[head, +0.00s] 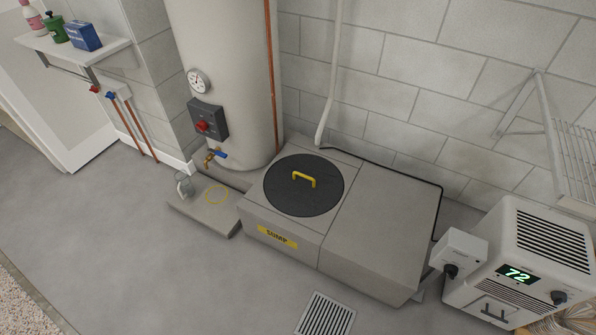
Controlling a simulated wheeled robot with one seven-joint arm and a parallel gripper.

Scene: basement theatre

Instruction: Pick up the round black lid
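The round black lid (283,201) lies flat on top of the grey sump box (285,223), at the middle of the head view. A yellow handle (304,179) stands up from the lid's centre. A yellow label on the box's front reads SUMP. Nothing covers the lid. My gripper is not in the head view.
A tall water heater (225,60) stands behind the lid, and a white pipe (332,80) rises beside it. A glass mug (184,185) sits on a low slab at left. A dehumidifier (525,265) stands at right. Open floor (130,240) lies front left.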

